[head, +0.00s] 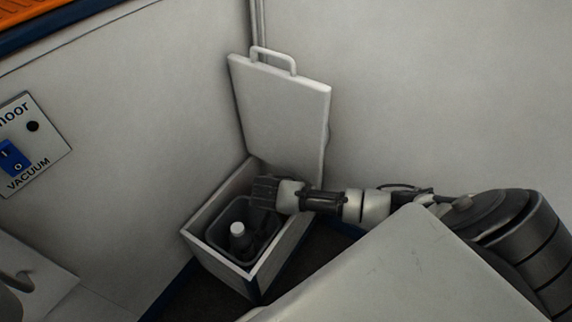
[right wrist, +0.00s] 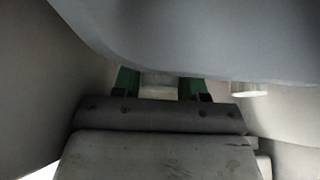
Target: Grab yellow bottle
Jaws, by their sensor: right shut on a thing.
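No yellow bottle can be made out in either view. In the head view, a bottle with a white cap (head: 237,228) stands in a dark grey tub inside the open white box (head: 195,240); its body colour is too dim to tell. My right gripper (head: 262,192) reaches into the box from the right, behind and right of that cap. In the right wrist view its green fingers (right wrist: 160,84) are shut on a pale thing (right wrist: 159,79), mostly hidden and not clearly identifiable. My left gripper is not in view.
The box's white lid (head: 280,115) with a handle stands raised against the corner walls. A smooth grey surface (right wrist: 200,35) fills the upper right wrist view, close to the fingers. A vacuum switch panel (head: 30,143) is on the left wall. The box walls surround the gripper closely.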

